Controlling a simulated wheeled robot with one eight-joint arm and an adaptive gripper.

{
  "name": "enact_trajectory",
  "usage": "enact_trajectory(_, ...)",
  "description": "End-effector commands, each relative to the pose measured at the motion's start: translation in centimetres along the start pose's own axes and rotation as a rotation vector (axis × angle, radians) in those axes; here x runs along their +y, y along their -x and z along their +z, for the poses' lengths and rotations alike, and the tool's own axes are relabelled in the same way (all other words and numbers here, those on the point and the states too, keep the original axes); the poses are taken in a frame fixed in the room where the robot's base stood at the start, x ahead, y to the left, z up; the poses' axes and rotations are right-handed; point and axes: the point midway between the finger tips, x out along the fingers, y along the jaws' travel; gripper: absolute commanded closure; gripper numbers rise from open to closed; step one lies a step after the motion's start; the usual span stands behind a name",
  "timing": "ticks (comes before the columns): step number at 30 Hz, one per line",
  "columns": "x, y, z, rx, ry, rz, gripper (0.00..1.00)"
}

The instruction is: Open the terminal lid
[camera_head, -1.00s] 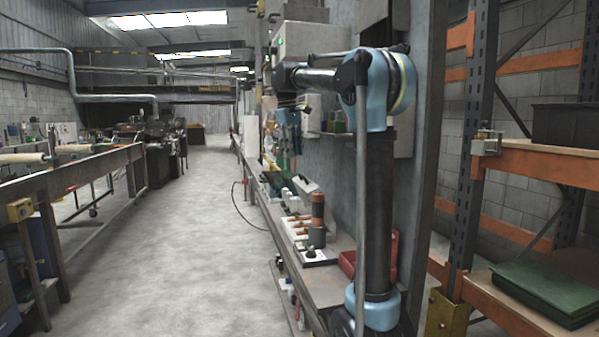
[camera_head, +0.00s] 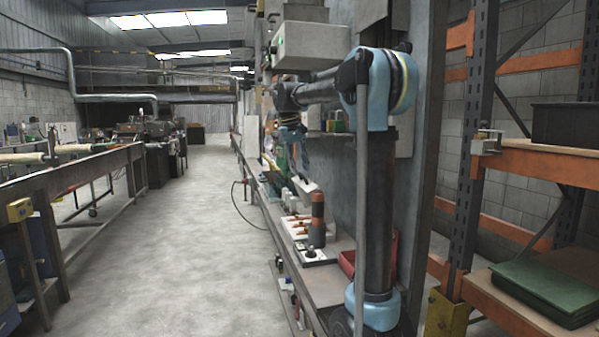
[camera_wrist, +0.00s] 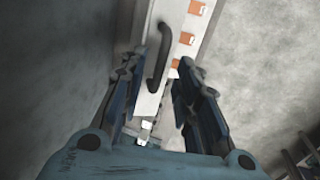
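In the wrist view, a dark curved handle (camera_wrist: 164,52) stands on a long pale panel (camera_wrist: 150,103), which looks like the terminal lid. The panel lies flat against the terminal as far as I can see. Orange squares with white marks (camera_wrist: 187,38) run along its right side. My gripper (camera_wrist: 163,66) is open, its two blue-grey fingers to either side of the handle, with a visible gap to each.
A grey control box (camera_head: 322,46) juts from the wall above my arm. On the bench nearer me are a white panel with orange parts (camera_head: 297,227), an orange-and-black cylinder (camera_head: 317,220) and a red bin (camera_head: 347,262). The aisle floor (camera_head: 180,240) at left is clear.

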Motion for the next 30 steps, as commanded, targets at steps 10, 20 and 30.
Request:
enact_trajectory(10, 0.0, -1.6, 0.0, 0.000, 0.000, 0.000, 0.70)
enact_trajectory(20, 0.0, -1.5, 0.0, 0.000, 0.001, 0.000, 1.00)
enact_trajectory(30, 1.0, -1.4, 0.0, -0.003, -0.002, -0.039, 1.00)
